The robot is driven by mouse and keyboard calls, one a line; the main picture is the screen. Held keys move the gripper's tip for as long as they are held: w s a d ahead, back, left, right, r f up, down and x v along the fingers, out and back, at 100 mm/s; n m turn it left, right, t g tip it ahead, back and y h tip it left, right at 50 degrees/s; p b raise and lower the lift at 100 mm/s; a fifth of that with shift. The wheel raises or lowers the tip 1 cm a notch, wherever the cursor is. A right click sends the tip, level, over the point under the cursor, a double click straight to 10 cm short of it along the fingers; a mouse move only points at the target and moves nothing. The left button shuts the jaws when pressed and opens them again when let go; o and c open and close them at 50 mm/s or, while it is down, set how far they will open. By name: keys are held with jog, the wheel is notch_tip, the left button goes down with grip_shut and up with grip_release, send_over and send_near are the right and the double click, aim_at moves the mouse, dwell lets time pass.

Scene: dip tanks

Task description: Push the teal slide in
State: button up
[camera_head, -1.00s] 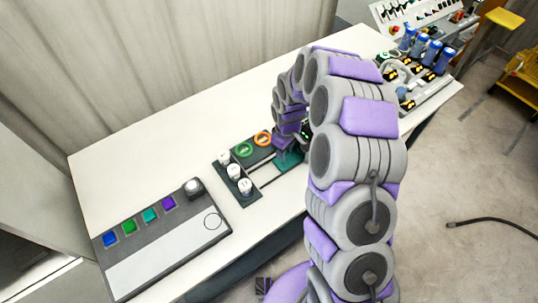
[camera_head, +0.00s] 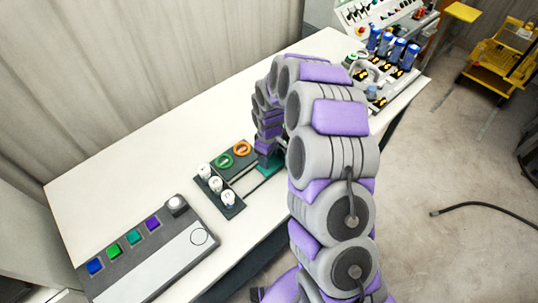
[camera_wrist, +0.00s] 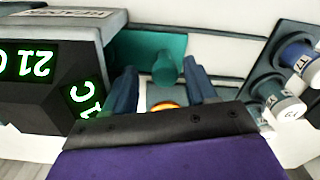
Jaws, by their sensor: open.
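The teal slide (camera_wrist: 135,45) is a flat teal plate with a round upright knob (camera_wrist: 164,70) in the wrist view. In the head view the slide (camera_head: 270,168) shows only in part beneath my gripper, at the right end of a dark panel on the white table. My gripper (camera_wrist: 160,66) is open, with one blue finger on each side of the knob. I cannot tell whether either finger touches it. In the head view my arm hides the fingertips and much of the slide.
Green (camera_head: 224,161) and orange (camera_head: 242,148) rings and several white-capped vials stand near the slide. A dark box with green digits (camera_wrist: 45,65) is close on the left in the wrist view. A grey button panel (camera_head: 150,255) lies at the table's near left. The table's back left is clear.

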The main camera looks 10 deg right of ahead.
jog(key=shift+a, duration=0.15)
notch_tip(320, 180, up, 17)
jog(key=p, duration=0.2)
dwell(0.3)
jog(key=shift+r, duration=0.1)
dwell(0.4)
jog(key=s+d+r+m, duration=0.1)
jog(key=s+r, duration=0.2)
jog(key=s, duration=0.3)
jog(key=s+d+r+m+b, duration=0.1)
jog(key=s+r+m, duration=0.1)
jog(key=s, duration=0.4)
jog(key=s+d+r+m, duration=0.1)
jog(key=s+r, duration=0.2)
jog(key=s, duration=0.3)
jog(key=s+d+m+g, duration=0.1)
jog(key=s+m, duration=0.2)
jog(key=s, duration=0.7)
jog(key=s+d+m+b, duration=0.1)
jog(key=s+m, duration=0.1)
jog(key=s, duration=0.8)
jog(key=shift+d+f+m+g, duration=0.35)
jog(key=shift+m+g, duration=0.05)
